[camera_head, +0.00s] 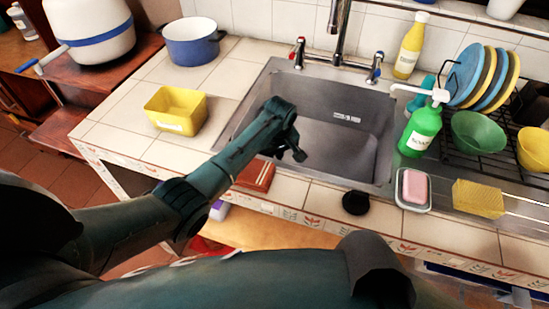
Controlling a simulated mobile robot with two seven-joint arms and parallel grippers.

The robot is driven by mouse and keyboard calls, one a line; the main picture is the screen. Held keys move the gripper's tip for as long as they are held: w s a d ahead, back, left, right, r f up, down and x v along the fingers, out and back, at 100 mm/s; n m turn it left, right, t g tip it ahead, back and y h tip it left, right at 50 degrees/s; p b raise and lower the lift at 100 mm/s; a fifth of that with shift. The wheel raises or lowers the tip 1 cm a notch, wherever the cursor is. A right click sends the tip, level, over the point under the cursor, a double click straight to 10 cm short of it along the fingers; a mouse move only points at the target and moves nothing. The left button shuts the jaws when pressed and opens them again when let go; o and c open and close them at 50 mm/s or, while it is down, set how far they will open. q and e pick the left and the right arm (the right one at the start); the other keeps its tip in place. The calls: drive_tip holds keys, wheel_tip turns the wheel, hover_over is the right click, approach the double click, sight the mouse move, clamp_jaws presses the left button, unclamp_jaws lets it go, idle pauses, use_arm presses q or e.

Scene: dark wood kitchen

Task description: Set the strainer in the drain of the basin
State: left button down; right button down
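The steel basin (352,104) is set into the tiled counter, below the tap. My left gripper (283,143) reaches in over the left part of the basin, pointing down. I cannot tell whether it is open or shut, or whether it holds anything. No drain opening shows clearly; my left gripper and arm cover part of the basin. A small dark round thing (356,202) lies at the counter's front edge, below the basin. It may be the strainer, but its details are too dark to tell. My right gripper is not in view.
A tap (338,30) stands behind the basin. Right of it are a green soap bottle (421,130), a pink soap in a dish (414,188), a yellow sponge (478,198) and a dish rack. A yellow tub (176,110) and blue pot (192,42) stand left.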

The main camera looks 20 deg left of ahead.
use_arm(q)
drive_tip(key=shift+f, duration=0.25)
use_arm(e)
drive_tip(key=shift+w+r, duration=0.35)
use_arm(q)
drive_tip(key=c, duration=1.4)
unclamp_jaws()
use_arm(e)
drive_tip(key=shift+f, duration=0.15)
use_arm(q)
drive_tip(key=r, duration=0.4)
drive_tip(key=r+p, duration=0.1)
drive_tip(key=r, duration=0.3)
drive_tip(key=s+d+r, duration=0.1)
drive_tip(key=r, duration=0.3)
drive_tip(key=shift+s+d, duration=0.1)
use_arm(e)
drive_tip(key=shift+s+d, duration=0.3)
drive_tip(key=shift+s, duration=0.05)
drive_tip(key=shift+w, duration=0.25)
